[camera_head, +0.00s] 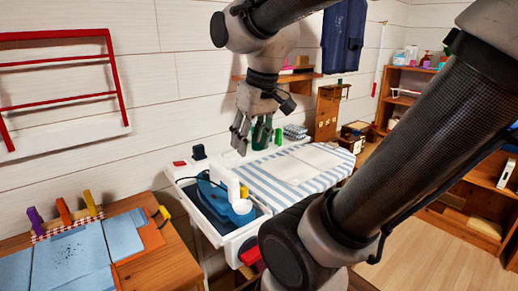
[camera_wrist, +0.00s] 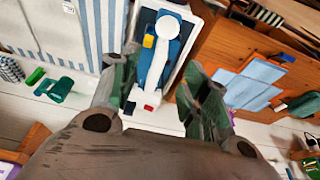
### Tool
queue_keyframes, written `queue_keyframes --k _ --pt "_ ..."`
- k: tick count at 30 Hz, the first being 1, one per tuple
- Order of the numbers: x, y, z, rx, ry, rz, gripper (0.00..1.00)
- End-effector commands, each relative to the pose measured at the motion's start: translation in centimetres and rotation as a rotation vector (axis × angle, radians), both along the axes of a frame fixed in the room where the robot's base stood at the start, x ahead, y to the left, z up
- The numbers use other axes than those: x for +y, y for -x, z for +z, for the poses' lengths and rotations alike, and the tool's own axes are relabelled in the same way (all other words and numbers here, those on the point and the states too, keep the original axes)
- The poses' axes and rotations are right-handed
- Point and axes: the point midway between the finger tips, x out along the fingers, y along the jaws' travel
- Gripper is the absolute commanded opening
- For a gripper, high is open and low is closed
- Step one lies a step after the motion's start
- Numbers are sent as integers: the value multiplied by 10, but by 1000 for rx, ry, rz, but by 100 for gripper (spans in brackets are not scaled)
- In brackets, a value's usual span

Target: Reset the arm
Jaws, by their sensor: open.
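My gripper (camera_head: 250,132) hangs from my arm in the head view, above the back edge of an ironing board (camera_head: 315,183) with a blue and white striped cover. Its fingers are apart with nothing between them. In the wrist view the two fingers of my gripper (camera_wrist: 155,95) stand wide apart, with the board's iron end beyond them. A blue and white iron (camera_head: 228,200) rests on the tray at the board's left end; it also shows in the wrist view (camera_wrist: 160,45).
A wooden table (camera_head: 170,262) with blue cloths (camera_head: 75,255) and coloured pegs stands at the left. A red rack (camera_head: 60,95) hangs on the white wall. Wooden shelves (camera_head: 400,80) stand at the right. A green object (camera_head: 262,132) stands behind the board. Wooden floor (camera_head: 425,258) is bare at lower right.

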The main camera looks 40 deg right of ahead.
Motion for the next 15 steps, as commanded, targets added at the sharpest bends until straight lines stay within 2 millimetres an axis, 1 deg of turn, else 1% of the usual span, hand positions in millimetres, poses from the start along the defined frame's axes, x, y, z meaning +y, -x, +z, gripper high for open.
queue_keyframes --k 1,3,6,9,15 --pt "-1 15 -2 -35 0 -1 46" --pt "-1 29 -7 -65 1 -2 46" --pt "-2 40 -12 -90 2 -1 46" --pt "-2 43 -13 -99 2 -1 46" --pt "-2 43 -13 -98 2 -1 46"
